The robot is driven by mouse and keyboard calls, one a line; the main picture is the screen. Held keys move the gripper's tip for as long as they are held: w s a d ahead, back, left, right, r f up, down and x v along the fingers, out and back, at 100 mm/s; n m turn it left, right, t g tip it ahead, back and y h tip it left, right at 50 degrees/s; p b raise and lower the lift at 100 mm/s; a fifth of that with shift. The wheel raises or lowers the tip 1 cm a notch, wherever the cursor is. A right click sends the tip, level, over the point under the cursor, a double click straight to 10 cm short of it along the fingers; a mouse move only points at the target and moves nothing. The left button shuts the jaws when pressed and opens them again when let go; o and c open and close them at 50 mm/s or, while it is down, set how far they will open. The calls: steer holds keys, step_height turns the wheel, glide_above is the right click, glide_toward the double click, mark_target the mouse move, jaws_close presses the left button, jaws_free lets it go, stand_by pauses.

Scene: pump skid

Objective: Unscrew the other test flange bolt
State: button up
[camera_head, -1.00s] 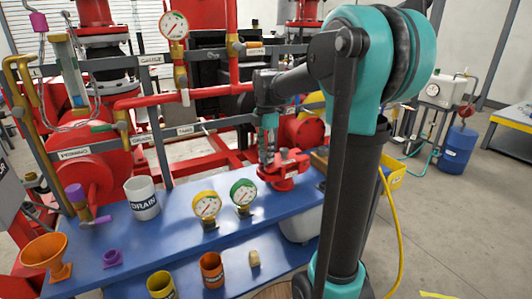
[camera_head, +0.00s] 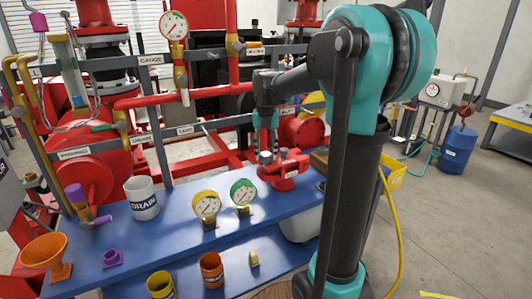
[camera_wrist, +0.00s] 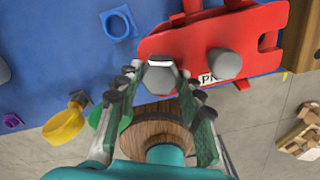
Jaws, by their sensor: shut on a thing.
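The red test flange (camera_head: 290,165) lies at the right end of the blue bench. In the wrist view the flange (camera_wrist: 265,25) fills the upper right, with one grey round bolt (camera_wrist: 226,63) standing in it. My gripper (camera_head: 266,148) is over the flange's left side. In the wrist view my gripper (camera_wrist: 160,82) has its fingertips closed around a second grey bolt (camera_wrist: 160,75) with a pale hex top. This bolt overlaps the flange's lower-left edge in that view. I cannot tell whether its thread is clear of the flange.
A white DRAIN cup (camera_head: 142,198) is farther left. Red pipes (camera_head: 185,97) and grey rails run behind. A wooden block (camera_wrist: 303,35) lies right of the flange.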

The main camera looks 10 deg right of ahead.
steer(key=o, duration=1.3)
steer(key=shift+c, duration=0.2)
step_height(320, 180, up, 12)
